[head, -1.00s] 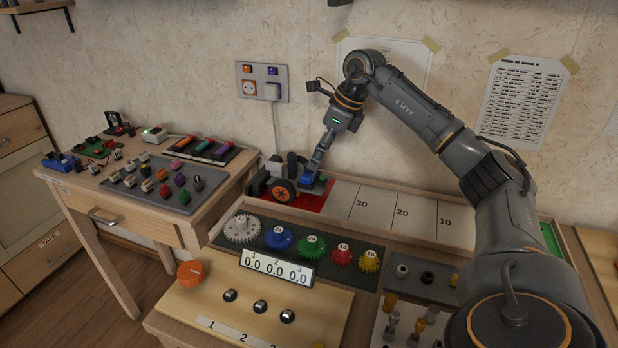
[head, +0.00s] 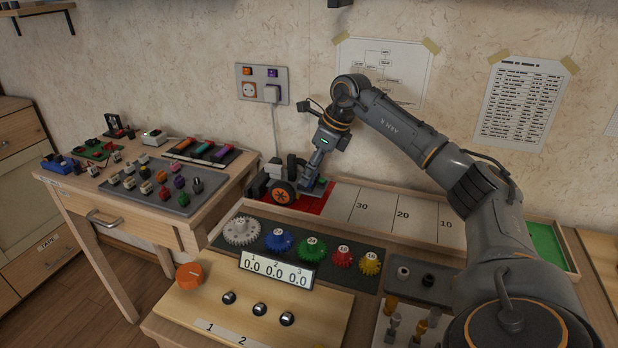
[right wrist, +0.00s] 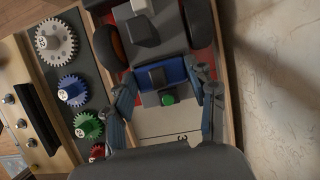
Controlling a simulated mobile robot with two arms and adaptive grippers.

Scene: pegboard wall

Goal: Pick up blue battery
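The blue battery (right wrist: 174,70) shows in the right wrist view as a blue block on the wheeled vehicle (right wrist: 150,32), just behind a grey part with a green button. In the head view the vehicle (head: 284,191) stands on the red area at the left end of the long tray, and my gripper hides the blue block. My right gripper (head: 309,187) is low over the vehicle's right side. In the right wrist view its fingers (right wrist: 163,72) are spread, one on each side of the blue block. I cannot tell whether they touch it. My left gripper is not in view.
A rack of coloured batteries (head: 203,150) lies on the left table. Several gears, including a blue one (head: 278,240), sit in front of the tray. The tray's numbered white strip (head: 388,212) is clear. The wall is close behind.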

